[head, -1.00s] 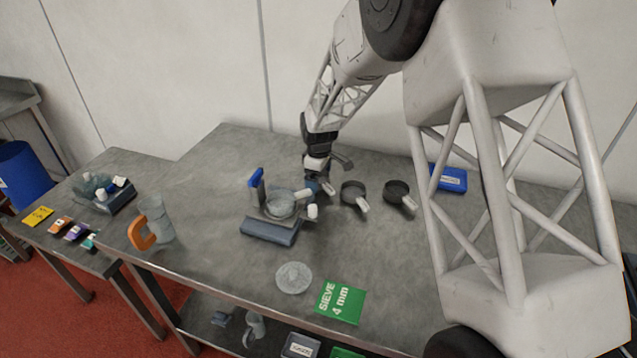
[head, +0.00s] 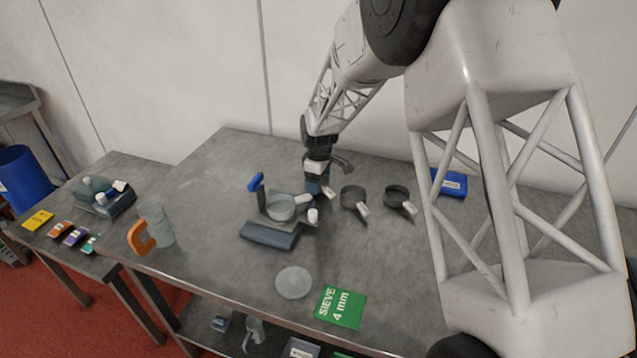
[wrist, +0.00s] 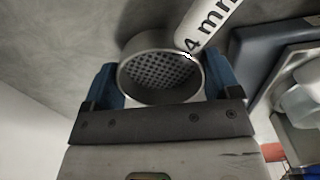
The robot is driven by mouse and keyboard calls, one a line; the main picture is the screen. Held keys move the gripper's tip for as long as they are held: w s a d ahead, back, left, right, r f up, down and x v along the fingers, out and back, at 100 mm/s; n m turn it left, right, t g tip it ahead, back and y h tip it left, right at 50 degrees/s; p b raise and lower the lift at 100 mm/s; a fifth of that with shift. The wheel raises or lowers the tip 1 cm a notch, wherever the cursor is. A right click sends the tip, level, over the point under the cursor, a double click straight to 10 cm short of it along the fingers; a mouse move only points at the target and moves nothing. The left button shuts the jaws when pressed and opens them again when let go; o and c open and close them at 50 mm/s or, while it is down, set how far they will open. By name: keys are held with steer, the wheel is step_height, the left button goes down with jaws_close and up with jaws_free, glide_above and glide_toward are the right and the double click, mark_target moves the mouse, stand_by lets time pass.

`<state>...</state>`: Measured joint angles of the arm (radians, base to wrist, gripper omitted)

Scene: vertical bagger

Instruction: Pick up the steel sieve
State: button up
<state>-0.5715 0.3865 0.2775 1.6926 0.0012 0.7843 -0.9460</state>
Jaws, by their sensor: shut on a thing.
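The steel sieve (wrist: 158,76) is a round metal cup with a perforated bottom and a white handle marked "4 mm" (wrist: 205,28). In the wrist view my gripper (wrist: 164,80) has one blue finger on each side of its rim and is shut on it. In the head view my gripper (head: 315,187) is at the back middle of the steel table, pointing down. The sieve there is mostly hidden by the fingers; its white handle (head: 328,193) sticks out to the front right. I cannot tell whether the sieve touches the table.
Two dark sieves (head: 353,197) (head: 396,196) with white handles stand to the right. A scale (head: 270,236) with a pan (head: 281,207) is close on the left. A green "SIEVE 4 mm" card (head: 341,307) and round disc (head: 293,282) lie in front. A blue box (head: 449,183) is farther right.

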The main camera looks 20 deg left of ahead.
step_height(320, 180, up, 9)
steer(key=shift+r, duration=0.2)
stand_by(0.3)
steer(key=shift+s, duration=0.1)
stand_by(0.5)
steer(key=s+a+r, duration=0.2)
steer(key=s, duration=0.6)
steer(key=s+a+r, duration=0.2)
steer(key=s+r, duration=0.1)
steer(key=s, duration=0.5)
steer(key=shift+s+a, duration=0.2)
steer(key=shift+a, duration=0.1)
steer(key=shift+f, duration=3.4)
steer(key=shift+f, duration=1)
